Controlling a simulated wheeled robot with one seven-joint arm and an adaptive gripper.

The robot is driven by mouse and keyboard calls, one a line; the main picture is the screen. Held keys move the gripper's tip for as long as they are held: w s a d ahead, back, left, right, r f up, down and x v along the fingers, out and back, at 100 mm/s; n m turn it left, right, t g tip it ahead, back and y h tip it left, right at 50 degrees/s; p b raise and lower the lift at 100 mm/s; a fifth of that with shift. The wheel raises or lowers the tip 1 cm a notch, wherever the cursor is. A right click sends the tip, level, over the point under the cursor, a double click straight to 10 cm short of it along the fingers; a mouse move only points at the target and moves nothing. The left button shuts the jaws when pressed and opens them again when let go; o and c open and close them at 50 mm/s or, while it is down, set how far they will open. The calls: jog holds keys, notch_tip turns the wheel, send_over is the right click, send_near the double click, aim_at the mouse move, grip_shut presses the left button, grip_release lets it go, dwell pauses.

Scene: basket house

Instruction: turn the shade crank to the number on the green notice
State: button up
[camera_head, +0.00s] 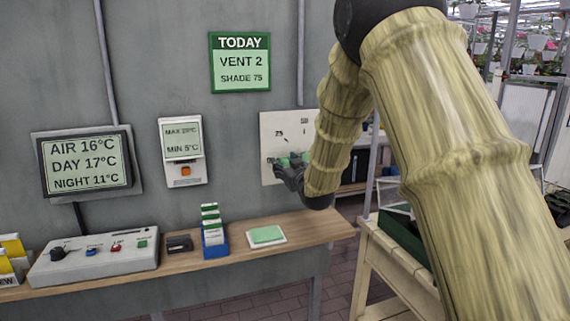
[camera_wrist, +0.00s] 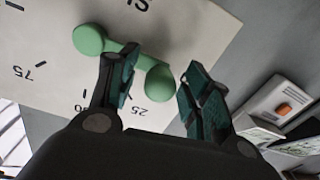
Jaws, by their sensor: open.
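The green notice (camera_head: 240,62) hangs on the grey wall and reads TODAY, VENT 2, SHADE 75. The shade crank's pale dial plate (camera_head: 275,122) is on the wall to its lower right. In the head view, 75 shows at its upper left and 50 at its upper right. The green crank (camera_head: 295,158) is partly hidden by my gripper (camera_head: 283,177). In the wrist view, the crank's rounded knob (camera_wrist: 160,83) lies between the open fingers of my gripper (camera_wrist: 160,88). The crank's other end (camera_wrist: 88,40) is farther left. No firm grip shows.
A wooden shelf (camera_head: 180,262) below carries a control box (camera_head: 95,258), a blue card holder (camera_head: 214,243) and a green pad (camera_head: 266,235). A display (camera_head: 86,162) and a thermometer unit (camera_head: 183,150) hang left of the dial. A wooden bench (camera_head: 385,245) stands at the right.

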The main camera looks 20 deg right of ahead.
grip_shut()
dwell(0.3)
jog(key=shift+w+a+r, duration=0.1)
jog(key=shift+a, duration=0.05)
